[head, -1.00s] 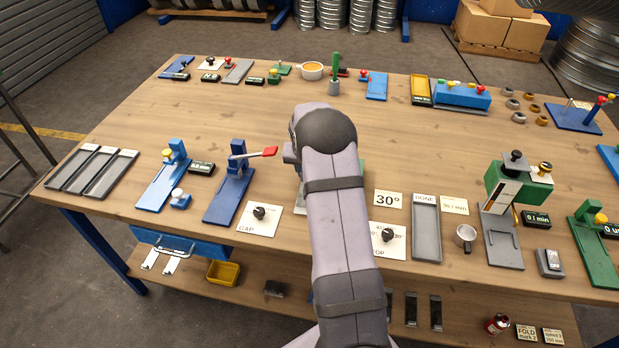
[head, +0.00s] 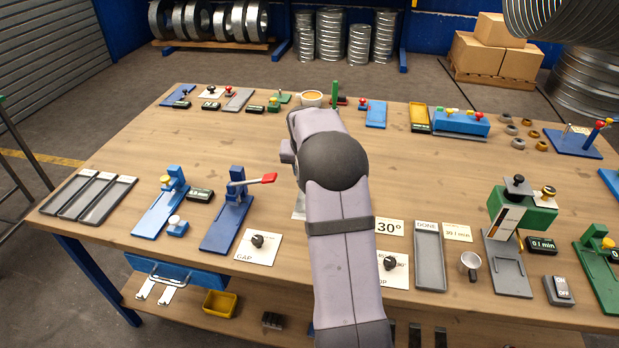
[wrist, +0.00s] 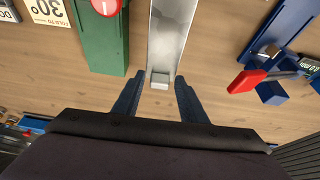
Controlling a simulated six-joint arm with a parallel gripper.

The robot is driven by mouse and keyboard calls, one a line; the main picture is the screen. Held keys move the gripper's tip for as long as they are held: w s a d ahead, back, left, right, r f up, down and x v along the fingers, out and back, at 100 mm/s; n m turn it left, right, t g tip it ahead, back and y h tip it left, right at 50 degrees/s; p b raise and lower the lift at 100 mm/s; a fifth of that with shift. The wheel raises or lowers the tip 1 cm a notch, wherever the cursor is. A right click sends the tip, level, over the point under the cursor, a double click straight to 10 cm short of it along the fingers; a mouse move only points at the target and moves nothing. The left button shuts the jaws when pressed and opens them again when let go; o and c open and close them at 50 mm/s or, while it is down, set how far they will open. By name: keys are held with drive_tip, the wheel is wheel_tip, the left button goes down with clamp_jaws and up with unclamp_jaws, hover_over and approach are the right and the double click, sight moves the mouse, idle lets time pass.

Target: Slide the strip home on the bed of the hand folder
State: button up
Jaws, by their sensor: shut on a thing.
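A long pale metal piece (wrist: 172,35), which I take for the strip, runs away from my gripper in the wrist view, with a small light block (wrist: 160,79) at its near end. My gripper (wrist: 160,92) has its two blue-grey fingers on either side of this near end, shut on the strip; the exact contact is hard to see. The green body (wrist: 103,40) with a red knob (wrist: 106,5), likely the hand folder, lies just left of the strip. Whether the strip lies on a bed is unclear. In the head view my arm hides the gripper and most of the folder.
A blue tool with a red lever (wrist: 246,81) stands right of the strip. The bench middle (head: 230,135) is clear.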

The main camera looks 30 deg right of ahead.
drive_tip(key=shift+r+p, duration=2.25)
drive_tip(key=shift+r, duration=0.95)
drive_tip(key=s+d+f+p, duration=0.1)
drive_tip(key=d+f, duration=0.1)
drive_tip(key=d, duration=0.5)
drive_tip(key=s+d+f+p, duration=0.1)
drive_tip(key=d+f+p, duration=0.1)
drive_tip(key=d, duration=0.5)
drive_tip(key=shift+s+f+p, duration=0.3)
drive_tip(key=shift+s+f, duration=0.05)
drive_tip(key=shift+f, duration=0.25)
drive_tip(key=shift+f, duration=0.1)
drive_tip(key=shift+f+b, duration=1.9)
drive_tip(key=shift+f, duration=1.15)
drive_tip(key=shift+s+a, duration=0.85)
drive_tip(key=shift+s+a+f, duration=0.1)
drive_tip(key=shift+s+a, duration=0.8)
